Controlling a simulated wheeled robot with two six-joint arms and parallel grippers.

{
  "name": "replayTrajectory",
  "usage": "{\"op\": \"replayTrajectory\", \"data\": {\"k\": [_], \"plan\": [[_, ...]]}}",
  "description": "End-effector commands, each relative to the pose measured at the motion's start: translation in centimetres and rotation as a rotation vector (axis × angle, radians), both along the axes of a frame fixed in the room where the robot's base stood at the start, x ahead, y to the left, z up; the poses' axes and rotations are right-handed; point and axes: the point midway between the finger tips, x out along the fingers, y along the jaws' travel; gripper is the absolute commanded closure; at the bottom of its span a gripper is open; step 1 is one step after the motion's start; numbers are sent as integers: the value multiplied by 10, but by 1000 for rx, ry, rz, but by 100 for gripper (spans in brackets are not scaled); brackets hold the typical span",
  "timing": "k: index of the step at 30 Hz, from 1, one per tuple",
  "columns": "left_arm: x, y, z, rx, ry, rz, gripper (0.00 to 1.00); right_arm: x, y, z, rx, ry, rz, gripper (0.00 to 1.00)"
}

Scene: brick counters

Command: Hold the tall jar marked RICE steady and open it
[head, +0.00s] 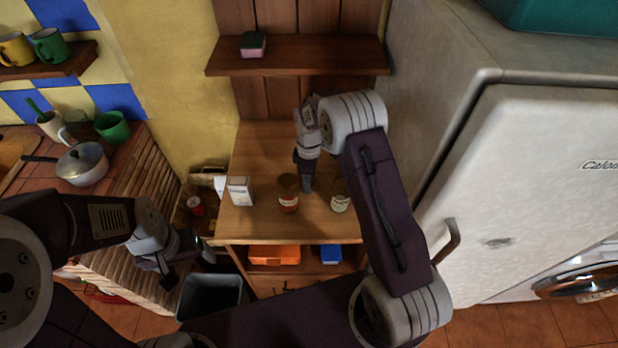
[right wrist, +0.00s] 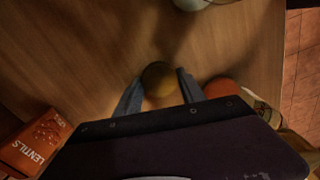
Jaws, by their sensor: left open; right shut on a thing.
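My right gripper (head: 307,186) is low over the wooden counter, just right of a jar with a brown-red body and pale label (head: 288,192). In the right wrist view its two fingers (right wrist: 157,90) are shut on either side of a round yellow-brown lid (right wrist: 159,76). What is under this lid is hidden, and I cannot match it surely to a jar in the head view. A second labelled jar (head: 340,196) stands further right. I can read RICE on neither jar. My left gripper (head: 172,270) is open and empty, left of the counter and low.
A white box (head: 240,191) stands at the counter's left. The right wrist view shows an orange LENTILS box (right wrist: 36,143) and an orange-red round top (right wrist: 220,87) close to the right finger. A fridge (head: 530,170) stands at the right. The counter's back (head: 265,145) is clear.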

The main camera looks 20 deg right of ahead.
Motion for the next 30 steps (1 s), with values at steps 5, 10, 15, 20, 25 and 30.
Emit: {"op": "replayTrajectory", "data": {"k": [5, 10, 15, 20, 25, 30], "plan": [[0, 0, 0, 0, 0, 0, 21, 0, 0, 0, 0, 0, 0, 32], [0, 0, 0, 0, 0, 0, 21, 0, 0, 0, 0, 0, 0, 32], [0, 0, 0, 0, 0, 0, 21, 0, 0, 0, 0, 0, 0, 32], [0, 0, 0, 0, 0, 0, 21, 1, 0, 10, 0, -3, 0, 32], [0, 0, -3, 0, 0, 0, 21, 1, 0, 51, 0, -7, 0, 32], [0, 0, -3, 0, 0, 0, 21, 1, 0, 93, 0, -6, 0, 32]]}}
